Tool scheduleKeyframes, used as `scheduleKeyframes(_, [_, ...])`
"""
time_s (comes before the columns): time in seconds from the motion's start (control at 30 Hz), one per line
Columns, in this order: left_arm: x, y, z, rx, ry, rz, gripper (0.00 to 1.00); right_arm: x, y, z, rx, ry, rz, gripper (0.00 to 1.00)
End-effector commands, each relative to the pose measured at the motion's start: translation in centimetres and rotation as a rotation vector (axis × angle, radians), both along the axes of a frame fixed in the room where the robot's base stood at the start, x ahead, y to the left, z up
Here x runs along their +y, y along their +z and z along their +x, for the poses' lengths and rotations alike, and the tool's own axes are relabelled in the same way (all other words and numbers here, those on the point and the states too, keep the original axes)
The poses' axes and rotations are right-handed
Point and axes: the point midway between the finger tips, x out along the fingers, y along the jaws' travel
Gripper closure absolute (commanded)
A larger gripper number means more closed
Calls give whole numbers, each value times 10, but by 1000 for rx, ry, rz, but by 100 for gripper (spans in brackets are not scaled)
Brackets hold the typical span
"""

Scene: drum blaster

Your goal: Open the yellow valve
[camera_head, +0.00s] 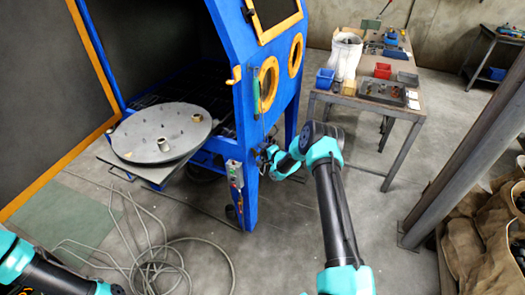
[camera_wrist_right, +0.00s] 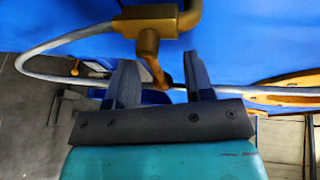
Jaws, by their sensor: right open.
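The yellow valve (camera_wrist_right: 155,22) shows in the right wrist view as a brass-coloured body on a pipe against the blue cabinet wall. Its lever (camera_wrist_right: 150,58) hangs down from the body. My right gripper (camera_wrist_right: 162,85) is open, with one dark finger on each side of the lever's lower end. I cannot tell whether either finger touches it. In the head view my right gripper (camera_head: 268,153) is at the blue cabinet's front side, small and partly hidden by its own wrist; the valve cannot be made out there. My left arm shows at the lower left, its gripper out of view.
The blue blaster cabinet (camera_head: 244,120) has its turntable (camera_head: 150,142) out at the left. A control box (camera_head: 235,174) sits on the cabinet's leg. A grey hose (camera_wrist_right: 60,43) curves behind the gripper. A workbench (camera_head: 404,112) stands to the right; cables (camera_head: 160,262) lie on the floor.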

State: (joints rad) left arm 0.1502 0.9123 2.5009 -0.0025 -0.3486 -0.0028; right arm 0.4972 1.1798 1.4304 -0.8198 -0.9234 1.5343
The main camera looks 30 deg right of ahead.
Motion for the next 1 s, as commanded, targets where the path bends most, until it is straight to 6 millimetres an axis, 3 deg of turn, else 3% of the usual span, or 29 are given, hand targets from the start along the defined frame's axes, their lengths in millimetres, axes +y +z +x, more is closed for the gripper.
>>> scheduleKeyframes(0.37, [0,0,0,0,0,0,57,2,-1,6,0,0,1,52])
scheduleKeyframes(0.87, [0,0,0,0,0,0,57,1,-1,6,0,0,0,98])
scheduleKeyframes(1.0, [0,0,0,0,0,0,57,1,-1,6,0,0,1,100])
